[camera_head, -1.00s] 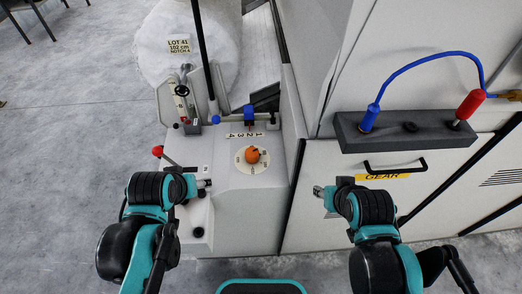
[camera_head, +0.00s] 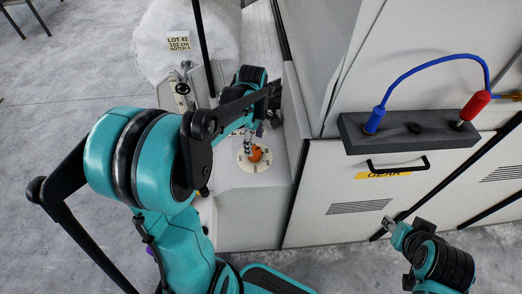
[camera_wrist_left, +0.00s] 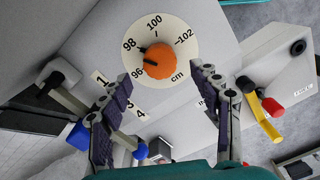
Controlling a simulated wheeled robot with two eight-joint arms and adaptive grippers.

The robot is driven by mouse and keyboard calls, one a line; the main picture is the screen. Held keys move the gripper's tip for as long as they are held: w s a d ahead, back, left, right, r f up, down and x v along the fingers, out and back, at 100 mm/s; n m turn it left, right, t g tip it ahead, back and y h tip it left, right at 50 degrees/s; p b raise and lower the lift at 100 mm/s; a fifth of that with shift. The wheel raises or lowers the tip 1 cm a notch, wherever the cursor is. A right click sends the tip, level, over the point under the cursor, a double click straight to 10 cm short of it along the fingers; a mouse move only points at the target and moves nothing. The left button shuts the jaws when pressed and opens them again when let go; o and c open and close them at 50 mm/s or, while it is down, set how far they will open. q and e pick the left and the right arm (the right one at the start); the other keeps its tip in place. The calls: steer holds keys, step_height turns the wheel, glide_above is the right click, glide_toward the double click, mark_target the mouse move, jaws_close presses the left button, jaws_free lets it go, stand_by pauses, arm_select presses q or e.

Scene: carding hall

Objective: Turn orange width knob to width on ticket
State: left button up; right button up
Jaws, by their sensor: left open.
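The orange knob (camera_head: 255,155) sits at the middle of a round white dial (camera_head: 242,161) on the grey machine top. In the left wrist view the orange knob (camera_wrist_left: 158,63) is surrounded by a scale (camera_wrist_left: 153,33) reading 96, 98, 100, 102 and cm. A dark mark shows at its left, towards 96 and 98; its exact reading is unclear. The ticket (camera_head: 178,43) on the white roll reads LOT 41, 102 cm, NOTCH 4. My left gripper (camera_wrist_left: 162,74) is open, its fingers spread either side of the knob, apparently apart from it. My right gripper (camera_head: 389,224) is low at right, away from the dial.
Blue-tipped levers (camera_wrist_left: 80,134) and number plates 1 to 4 lie beside the left fingers. A red-ended yellow lever (camera_wrist_left: 265,107) stands right of them. A grey block (camera_head: 408,130) with a blue cable (camera_head: 435,57) is at right, above the GEAR panel.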

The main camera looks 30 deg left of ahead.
mark_target(254, 150)
arm_select(q)
step_height(254, 150, down, 6)
steer(key=shift+r+b, duration=0.2)
steer(key=shift+b, duration=0.6)
steer(key=c, duration=1.2)
